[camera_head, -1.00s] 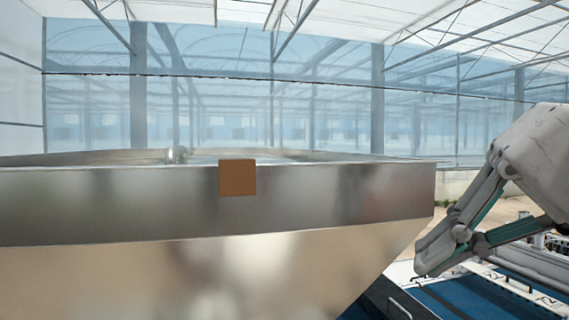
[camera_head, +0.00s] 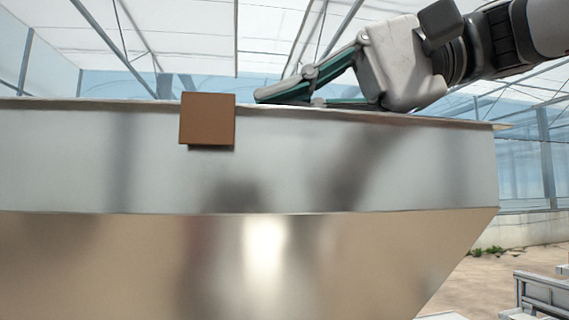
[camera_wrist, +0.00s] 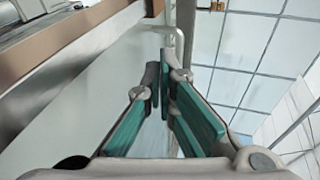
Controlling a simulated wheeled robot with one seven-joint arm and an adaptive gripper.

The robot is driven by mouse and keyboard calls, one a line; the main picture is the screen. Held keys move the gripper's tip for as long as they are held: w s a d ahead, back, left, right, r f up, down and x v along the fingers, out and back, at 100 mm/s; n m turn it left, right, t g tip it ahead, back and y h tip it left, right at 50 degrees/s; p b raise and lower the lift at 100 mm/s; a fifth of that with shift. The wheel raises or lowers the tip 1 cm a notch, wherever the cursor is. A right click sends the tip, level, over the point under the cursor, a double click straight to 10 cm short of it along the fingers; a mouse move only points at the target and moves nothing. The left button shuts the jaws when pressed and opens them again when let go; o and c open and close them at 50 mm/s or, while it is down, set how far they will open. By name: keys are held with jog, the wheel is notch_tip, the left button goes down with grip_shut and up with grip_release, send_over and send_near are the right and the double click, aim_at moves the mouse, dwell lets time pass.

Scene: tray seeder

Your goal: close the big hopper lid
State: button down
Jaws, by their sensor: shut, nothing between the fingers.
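The big hopper (camera_head: 350,165) fills much of the head view, with a metal upper band and a tapering body. A brown square tab (camera_head: 207,120) sits on its front near the top edge. A thin pale edge (camera_head: 470,123) runs along the top and juts out slightly at the right; I cannot tell if it is the lid or the rim. My gripper (camera_head: 260,96) is shut and empty, pointing left just above this edge, right of the tab. In the wrist view its fingertips (camera_wrist: 165,68) are near a bent pale rod (camera_wrist: 172,34). The hopper's inside is hidden.
In the wrist view a smooth pale panel (camera_wrist: 85,85) and a brown strip (camera_wrist: 70,42) lie left of the fingers. Greenhouse roof panes (camera_wrist: 250,55) show at right. A grey metal frame (camera_head: 540,290) stands low at the right.

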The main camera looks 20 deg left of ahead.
jog(key=p+x, duration=0.1)
jog(key=x, duration=0.7)
jog(key=shift+s+a+f, duration=0.1)
jog(key=shift+s+a, duration=0.15)
jog(key=shift+s+a+f, duration=0.1)
jog(key=shift+a+f, duration=0.15)
jog(key=shift+a, duration=0.3)
jog(key=shift+p, duration=0.3)
